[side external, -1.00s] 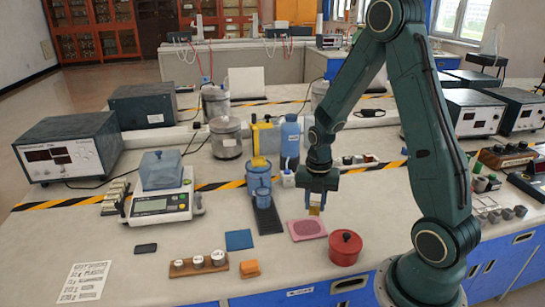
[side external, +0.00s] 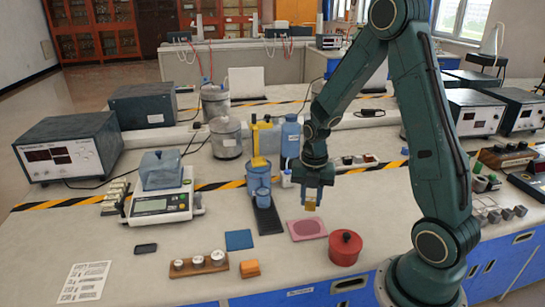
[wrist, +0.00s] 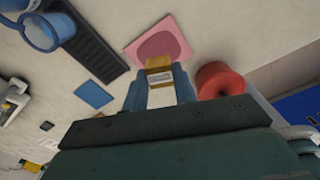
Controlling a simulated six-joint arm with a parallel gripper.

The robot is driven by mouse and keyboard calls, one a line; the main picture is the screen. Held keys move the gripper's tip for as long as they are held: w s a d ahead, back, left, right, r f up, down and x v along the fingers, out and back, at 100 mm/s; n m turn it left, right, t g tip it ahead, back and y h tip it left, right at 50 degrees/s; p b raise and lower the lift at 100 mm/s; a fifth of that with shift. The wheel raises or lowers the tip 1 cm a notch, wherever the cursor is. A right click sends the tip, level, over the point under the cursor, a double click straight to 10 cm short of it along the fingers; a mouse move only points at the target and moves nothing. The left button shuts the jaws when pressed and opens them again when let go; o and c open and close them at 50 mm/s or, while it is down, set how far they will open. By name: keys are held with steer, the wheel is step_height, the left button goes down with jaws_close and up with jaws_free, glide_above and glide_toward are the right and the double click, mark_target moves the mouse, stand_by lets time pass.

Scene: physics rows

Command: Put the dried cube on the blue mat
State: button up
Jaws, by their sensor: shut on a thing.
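My gripper (side external: 311,194) is shut on a small yellow-brown cube (side external: 310,206) and holds it in the air, beside or over the back of the pink mat. In the wrist view the cube (wrist: 159,64) sits between the blue-grey fingers (wrist: 160,85), with a pale patch facing the camera. The blue mat (side external: 239,239) lies flat and bare on the bench, to the left of my gripper. It also shows in the wrist view (wrist: 94,95).
A pink mat (side external: 307,229) with a darker middle lies near the cube, and a red lidded pot (side external: 345,249) stands at its right. Blue beakers (side external: 259,178) and a black tray (side external: 268,219) stand between gripper and scale. An orange block (side external: 250,269) and weights rack (side external: 200,265) lie in front.

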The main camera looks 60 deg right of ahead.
steer(key=w+a+r+n, duration=0.4)
steer(key=w+a+r, duration=0.9)
steer(key=w+a, duration=0.15)
steer(key=f, duration=1.5)
steer(key=shift+s+a+f, duration=0.15)
steer(key=shift+a+f, duration=0.1)
steer(key=shift+f, duration=0.15)
steer(key=shift+f, duration=2.15)
steer(key=shift+f, duration=0.15)
steer(key=o, duration=0.9)
